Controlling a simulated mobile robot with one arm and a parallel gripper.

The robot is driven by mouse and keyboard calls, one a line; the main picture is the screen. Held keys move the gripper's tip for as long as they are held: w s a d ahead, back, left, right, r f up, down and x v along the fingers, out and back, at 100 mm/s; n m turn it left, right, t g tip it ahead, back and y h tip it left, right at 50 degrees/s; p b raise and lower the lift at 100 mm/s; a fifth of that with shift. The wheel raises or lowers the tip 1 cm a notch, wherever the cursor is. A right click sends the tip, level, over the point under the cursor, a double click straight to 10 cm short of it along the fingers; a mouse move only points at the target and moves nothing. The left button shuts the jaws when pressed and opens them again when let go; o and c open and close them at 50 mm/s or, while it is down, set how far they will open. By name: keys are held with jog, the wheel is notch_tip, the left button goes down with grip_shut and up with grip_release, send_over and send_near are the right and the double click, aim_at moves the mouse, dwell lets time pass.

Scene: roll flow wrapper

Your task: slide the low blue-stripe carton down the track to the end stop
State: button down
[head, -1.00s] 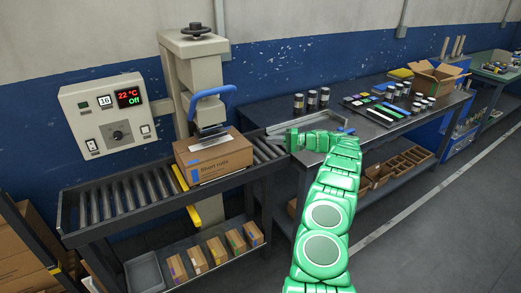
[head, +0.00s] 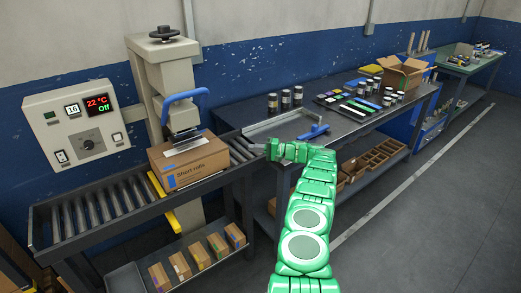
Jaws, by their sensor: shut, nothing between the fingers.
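A brown carton (head: 188,161) marked "Short rolls", with a blue patch on its lower left side, sits on the roller track (head: 96,205) beneath the press head. It looks like the blue-stripe carton. My gripper (head: 270,148) is shut and empty near the track's right end, by the dark table's front left corner. It is to the right of the carton and apart from it. I cannot make out a clear end stop.
The press with a blue handle (head: 185,97) stands over the track, beside a control box (head: 78,127) reading "22 °C Off". A metal channel (head: 275,122) and blue-handled tool (head: 314,132) lie on the table. Several small cartons (head: 217,245) sit on the shelf below.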

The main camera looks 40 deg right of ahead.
jog(key=x, duration=0.5)
jog(key=shift+r, duration=0.15)
jog(key=shift+a, duration=1.9)
